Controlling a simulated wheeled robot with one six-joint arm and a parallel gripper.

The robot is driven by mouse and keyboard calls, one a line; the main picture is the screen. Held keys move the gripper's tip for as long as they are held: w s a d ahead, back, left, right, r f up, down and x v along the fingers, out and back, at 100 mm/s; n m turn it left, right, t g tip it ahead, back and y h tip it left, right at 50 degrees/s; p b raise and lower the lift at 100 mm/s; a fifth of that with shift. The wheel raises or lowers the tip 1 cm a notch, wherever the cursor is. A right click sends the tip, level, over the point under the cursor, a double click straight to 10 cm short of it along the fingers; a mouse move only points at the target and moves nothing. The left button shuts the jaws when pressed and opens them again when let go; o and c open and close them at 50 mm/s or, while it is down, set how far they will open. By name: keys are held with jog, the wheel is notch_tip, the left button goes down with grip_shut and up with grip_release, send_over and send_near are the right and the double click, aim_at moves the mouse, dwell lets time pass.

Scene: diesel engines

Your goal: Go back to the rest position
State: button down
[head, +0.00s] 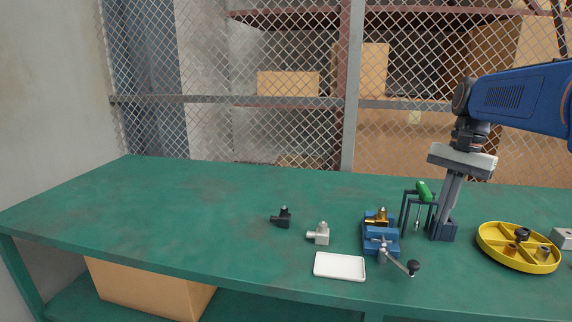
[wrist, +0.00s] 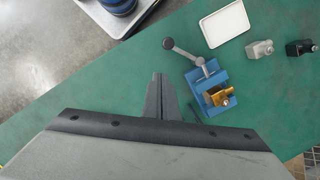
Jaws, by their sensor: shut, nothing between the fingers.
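My gripper (head: 446,212) points down over the right part of the green workbench, with its fingers together and nothing between them. In the wrist view its closed fingers (wrist: 159,95) show above the green bench top, beside the blue vise.
A green-handled screwdriver (head: 424,192) hangs in a dark stand (head: 404,214) close left of my gripper. A yellow round tray (head: 488,244) with small parts lies right. A white tray (head: 340,266), a grey fitting (head: 320,234) and a black fitting (head: 283,217) lie left. The bench's left side is clear.

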jog(key=s+a+f+n+t+h, duration=0.1)
jog(key=s+a+f+n+t, duration=0.2)
jog(key=s+a+f+n, duration=0.2)
jog(key=s+a+f+n+t, duration=0.2)
jog(key=s+a+f+n, duration=0.3)
jog(key=s+f, duration=0.5)
jog(key=shift+s+a+f+n+t+h, duration=0.2)
jog(key=shift+s+a+n+t+h, duration=0.15)
jog(key=shift+s+a, duration=0.2)
